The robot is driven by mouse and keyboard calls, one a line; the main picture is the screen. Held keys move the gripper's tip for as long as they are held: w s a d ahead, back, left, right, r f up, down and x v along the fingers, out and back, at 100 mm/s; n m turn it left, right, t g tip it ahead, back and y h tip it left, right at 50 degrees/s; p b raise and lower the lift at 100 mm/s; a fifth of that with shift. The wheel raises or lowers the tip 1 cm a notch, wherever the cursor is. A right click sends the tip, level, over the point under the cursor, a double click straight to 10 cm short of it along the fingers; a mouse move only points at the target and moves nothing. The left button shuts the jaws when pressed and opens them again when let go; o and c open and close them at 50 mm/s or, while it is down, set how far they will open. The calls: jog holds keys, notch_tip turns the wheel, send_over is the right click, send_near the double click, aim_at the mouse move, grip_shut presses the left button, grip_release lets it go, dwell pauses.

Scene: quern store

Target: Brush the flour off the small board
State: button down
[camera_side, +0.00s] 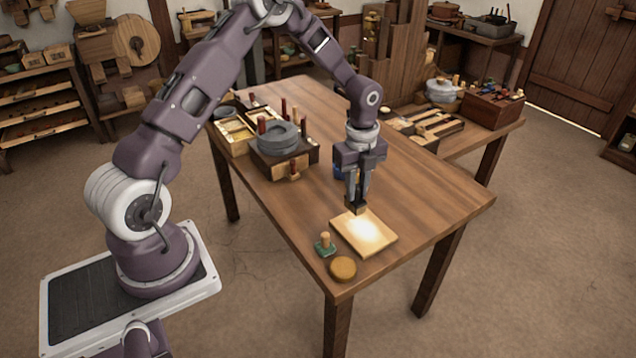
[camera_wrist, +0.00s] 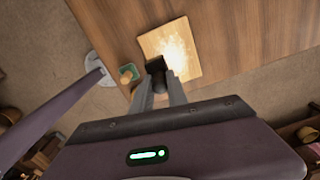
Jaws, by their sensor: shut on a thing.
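The small board (camera_side: 375,246) is a pale wooden square lying flat near the front end of the table. A white patch of flour (camera_side: 364,231) covers its middle; it also shows in the wrist view (camera_wrist: 177,47). My gripper (camera_side: 357,197) points down at the board's back edge in the side view. It is shut on a dark, blocky brush (camera_side: 356,208), which also shows in the wrist view (camera_wrist: 155,66) at the board's edge. I cannot tell whether the brush touches the board. Its bristles are not clear.
A green-based piece with a wooden knob (camera_side: 325,245) and a round tan disc (camera_side: 343,268) sit close beside the board, near the table (camera_side: 440,205) edge. A grey quern stone (camera_side: 279,138) stands farther back. The table to the board's right is clear.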

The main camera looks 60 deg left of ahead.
jog(key=w+d, duration=0.4)
jog(key=d, duration=0.3)
jog(key=shift+a+f, duration=0.15)
jog(key=shift+f, duration=1.6)
jog(key=shift+a+f, duration=0.1)
jog(key=shift+f, duration=1.65)
jog(key=shift+a+f, duration=0.55)
jog(key=shift+f, duration=0.1)
jog(key=shift+a, duration=5.25)
jog(key=shift+s+d, duration=0.1)
jog(key=shift+s, duration=0.45)
jog(key=shift+d, duration=5.7)
jog(key=shift+s, duration=0.25)
jog(key=shift+s+a, duration=0.15)
jog(key=shift+s, duration=0.1)
jog(key=shift+a+r, duration=0.1)
jog(key=shift+a, duration=5.5)
notch_tip(320, 180, up, 8)
